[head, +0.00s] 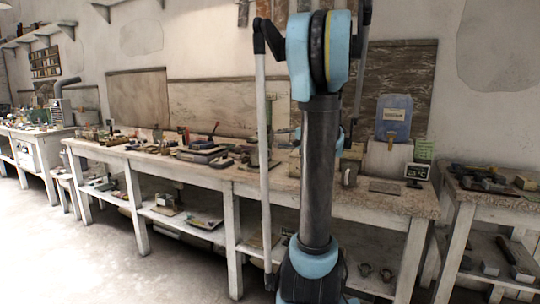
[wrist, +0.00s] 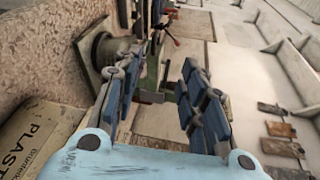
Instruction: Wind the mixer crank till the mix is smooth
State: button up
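In the wrist view a green machine part (wrist: 182,112), which looks like the mixer's stand, shows between and behind the fingers. A grey round pot-like part (wrist: 103,50) sits on a dark green base at the upper left. A thin dark handle with a red part (wrist: 168,30) shows beyond the fingertips; I cannot tell whether it is the crank. My gripper (wrist: 160,75) has its blue-padded fingers apart, with no object clearly held between them. The mix is not visible. In the head view my arm hides the gripper and part of the bench.
A paper plaster bag (wrist: 30,140) lies close at the wrist view's lower left. In the head view a blue jug (head: 393,117) stands on a white block, near a small digital display (head: 416,172). Tools crowd the long bench (head: 385,201). The floor (head: 90,255) at left is clear.

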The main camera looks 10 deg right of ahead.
jog(key=s+a+f+n, duration=0.2)
jog(key=s+a+n, duration=0.1)
jog(key=n, duration=0.5)
jog(key=s+a+f+n+g+h, duration=0.1)
jog(key=s+a+n, duration=0.2)
jog(key=n, duration=0.5)
jog(key=shift+s+f+n, duration=0.3)
jog(key=shift+f+n, duration=0.1)
jog(key=shift+c, duration=0.2)
